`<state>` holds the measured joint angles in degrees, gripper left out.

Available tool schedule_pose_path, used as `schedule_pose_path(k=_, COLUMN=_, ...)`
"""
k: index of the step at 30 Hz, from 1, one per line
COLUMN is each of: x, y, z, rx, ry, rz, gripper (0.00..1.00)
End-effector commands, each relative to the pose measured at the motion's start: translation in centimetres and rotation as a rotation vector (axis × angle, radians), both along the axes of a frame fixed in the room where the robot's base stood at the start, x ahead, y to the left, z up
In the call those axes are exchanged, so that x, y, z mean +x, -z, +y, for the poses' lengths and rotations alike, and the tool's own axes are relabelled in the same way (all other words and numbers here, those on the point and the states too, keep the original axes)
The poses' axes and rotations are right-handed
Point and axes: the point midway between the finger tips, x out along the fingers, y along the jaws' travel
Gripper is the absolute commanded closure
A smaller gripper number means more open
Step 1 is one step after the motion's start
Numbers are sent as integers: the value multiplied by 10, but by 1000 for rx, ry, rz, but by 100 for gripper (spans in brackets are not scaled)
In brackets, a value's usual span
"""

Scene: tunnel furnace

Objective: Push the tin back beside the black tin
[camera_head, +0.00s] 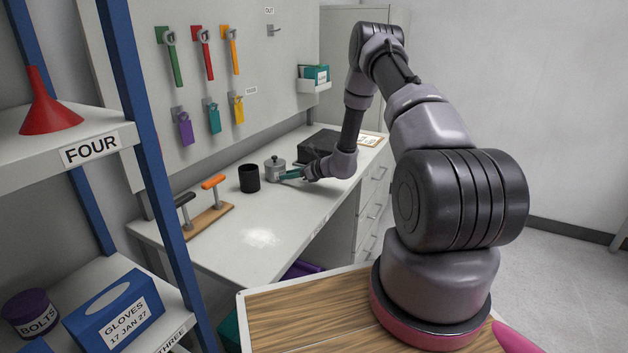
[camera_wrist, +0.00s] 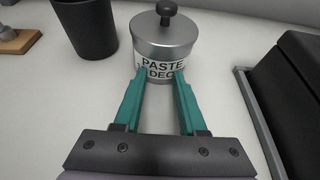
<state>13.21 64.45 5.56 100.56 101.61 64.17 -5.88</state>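The grey metal tin (camera_head: 274,167) stands upright on the white bench, with a black knob on its lid. Its label in the wrist view (camera_wrist: 166,48) reads "PASTE" and, partly covered, "DEC". The black tin (camera_head: 249,179) stands to its left, a small gap apart; it also shows in the wrist view (camera_wrist: 86,30). My gripper (camera_wrist: 161,76) has teal fingers spread apart, with nothing between them. The fingertips are at the grey tin's front face, over the label's lower edge. I cannot tell whether they touch it. In the head view my gripper (camera_head: 289,175) is low, right of the tin.
A black box (camera_head: 317,145) is to the right of the grey tin; its edge shows in the wrist view (camera_wrist: 298,90). A wooden stand with orange and black handles (camera_head: 207,219) is left of the black tin. The bench front (camera_head: 262,240) is clear. Tools hang on the wall panel.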

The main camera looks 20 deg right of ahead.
Motion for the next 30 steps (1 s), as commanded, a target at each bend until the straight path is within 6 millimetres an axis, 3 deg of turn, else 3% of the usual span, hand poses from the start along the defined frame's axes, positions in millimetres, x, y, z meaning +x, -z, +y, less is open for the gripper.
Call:
schedule_pose_path(k=18, x=23, y=0, z=22, rx=1, ry=-1, rz=0, gripper=60)
schedule_pose_path(k=30, x=3, y=-9, z=2, rx=0, ry=1, rz=0, gripper=60)
